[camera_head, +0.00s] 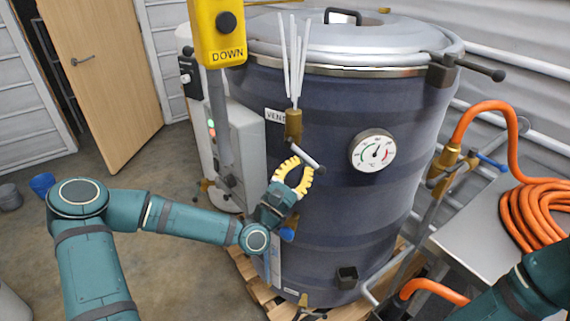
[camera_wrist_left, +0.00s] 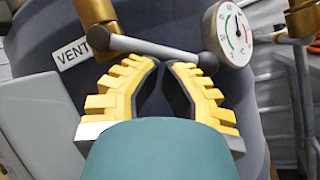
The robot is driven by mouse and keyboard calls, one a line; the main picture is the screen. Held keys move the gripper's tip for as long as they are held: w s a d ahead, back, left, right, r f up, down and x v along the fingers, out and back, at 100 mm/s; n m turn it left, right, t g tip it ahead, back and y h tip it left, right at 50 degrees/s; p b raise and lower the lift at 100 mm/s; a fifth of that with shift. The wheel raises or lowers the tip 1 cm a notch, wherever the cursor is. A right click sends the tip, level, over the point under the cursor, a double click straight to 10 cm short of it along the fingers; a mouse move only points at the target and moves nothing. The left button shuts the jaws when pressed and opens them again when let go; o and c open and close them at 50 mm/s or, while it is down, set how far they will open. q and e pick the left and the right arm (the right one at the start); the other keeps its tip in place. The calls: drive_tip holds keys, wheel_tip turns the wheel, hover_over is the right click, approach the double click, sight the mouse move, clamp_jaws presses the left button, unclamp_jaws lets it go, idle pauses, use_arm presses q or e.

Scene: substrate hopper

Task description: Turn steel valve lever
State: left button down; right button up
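The steel valve lever (camera_head: 307,157) is a short grey bar with a dark round end, sticking out from a brass valve (camera_head: 293,125) beside the VENT label on the dark drum (camera_head: 390,220). My left gripper (camera_head: 303,165) is at the lever, its yellow fingers spread with a gap between the tips. In the left wrist view the lever (camera_wrist_left: 160,48) crosses just past the fingertips (camera_wrist_left: 166,64), and its round end lies right of them. I cannot tell whether the tips touch it. My right arm enters at the lower right; its gripper is out of view.
White streaks (camera_head: 293,60) rise from the valve. A dial gauge (camera_head: 373,151) is right of the lever. A yellow DOWN pendant (camera_head: 219,32) hangs at upper left. An orange hose (camera_head: 535,210) lies coiled on a metal table (camera_head: 465,240). Open floor is at left.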

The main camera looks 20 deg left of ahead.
sight(310, 161)
use_arm(q)
drive_tip(key=shift+d+r+n+t+y, duration=0.4)
drive_tip(key=shift+d+r+n+y, duration=0.4)
drive_tip(key=shift+d+r+n, duration=0.45)
use_arm(e)
drive_tip(key=shift+d, duration=0.3)
use_arm(q)
drive_tip(key=shift+a, duration=0.1)
